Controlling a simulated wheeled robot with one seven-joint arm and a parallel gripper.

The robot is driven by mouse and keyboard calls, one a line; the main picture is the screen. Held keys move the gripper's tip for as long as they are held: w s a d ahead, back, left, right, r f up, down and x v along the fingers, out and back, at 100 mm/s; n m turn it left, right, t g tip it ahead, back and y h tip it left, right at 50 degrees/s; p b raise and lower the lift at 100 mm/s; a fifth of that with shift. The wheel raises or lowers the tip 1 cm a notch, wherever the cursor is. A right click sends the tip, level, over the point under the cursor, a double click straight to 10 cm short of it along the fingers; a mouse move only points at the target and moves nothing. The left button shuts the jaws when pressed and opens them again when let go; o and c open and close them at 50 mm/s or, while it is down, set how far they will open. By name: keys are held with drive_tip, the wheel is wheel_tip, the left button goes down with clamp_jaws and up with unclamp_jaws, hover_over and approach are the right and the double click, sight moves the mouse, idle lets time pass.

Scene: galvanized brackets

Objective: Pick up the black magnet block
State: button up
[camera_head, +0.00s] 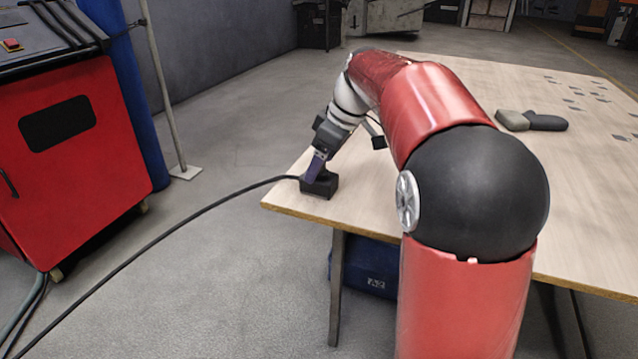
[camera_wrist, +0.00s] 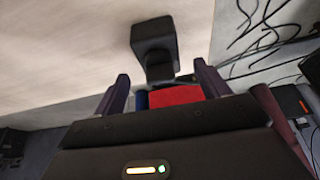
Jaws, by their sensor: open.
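The black magnet block (camera_head: 327,187) sits on the wooden table near its left corner. In the wrist view, the block (camera_wrist: 153,36) shows a wide part and a narrower part, with the narrower part toward my fingers. My gripper (camera_head: 316,168) reaches down at the block from above, with a purple finger against or just in front of it in the head view. In the wrist view, my gripper (camera_wrist: 162,77) is open, one finger on each side of the narrower part. Gaps show on both sides, and nothing is held. My finger hides part of the block in the head view.
The table (camera_head: 375,200) ends close to the block. A black cable (camera_head: 200,213) runs from near the block toward the floor. A grey piece (camera_head: 511,120) and a dark piece (camera_head: 547,122) lie farther right, with several small flat pieces beyond. A red cabinet (camera_head: 75,150) stands left.

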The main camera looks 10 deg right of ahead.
drive_tip(key=x, duration=0.4)
drive_tip(key=shift+s+f, duration=0.1)
drive_tip(key=c, duration=1.5)
